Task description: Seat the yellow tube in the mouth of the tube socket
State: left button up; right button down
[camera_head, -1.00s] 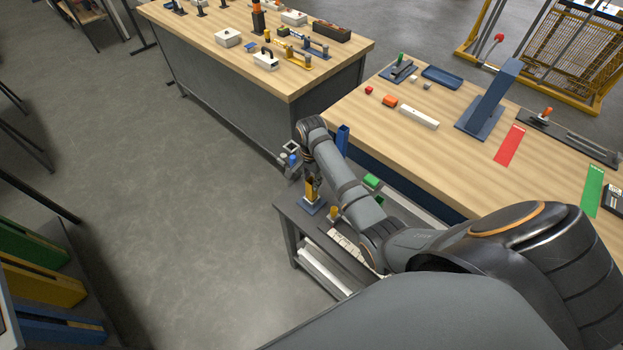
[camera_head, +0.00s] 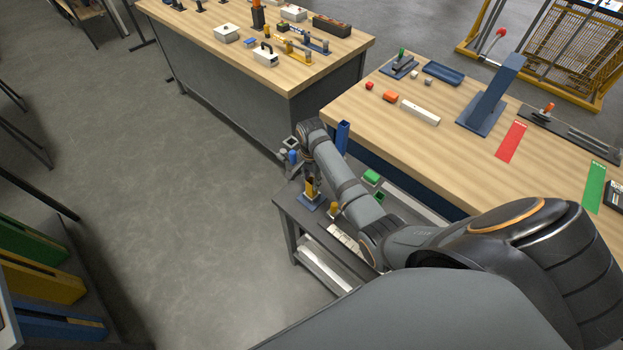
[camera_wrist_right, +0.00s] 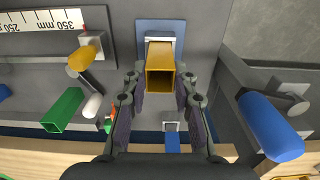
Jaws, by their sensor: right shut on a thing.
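The yellow tube (camera_wrist_right: 160,62) is a hollow square tube, its open end facing the right wrist camera. My right gripper (camera_wrist_right: 160,92) is shut on it, one finger on each side. The tube's far end lines up with the pale grey square tube socket (camera_wrist_right: 178,38) on a blue base plate (camera_wrist_right: 143,26). I cannot tell whether that end is inside the mouth or just at it. In the head view the yellow tube (camera_head: 312,187) stands roughly upright over the blue plate (camera_head: 310,202), below my right gripper (camera_head: 313,178). My left gripper is not in view.
A green tube (camera_wrist_right: 63,110), a blue cylinder (camera_wrist_right: 268,125) and a yellow-topped post (camera_wrist_right: 84,57) stand around the socket. A ruler (camera_wrist_right: 40,20) lies to the left in the wrist view. A wooden workbench (camera_head: 450,150) is behind the low dark table.

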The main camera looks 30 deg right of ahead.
jog(key=shift+f, duration=0.45)
jog(key=c, duration=1)
grip_release()
notch_tip(320, 180, up, 12)
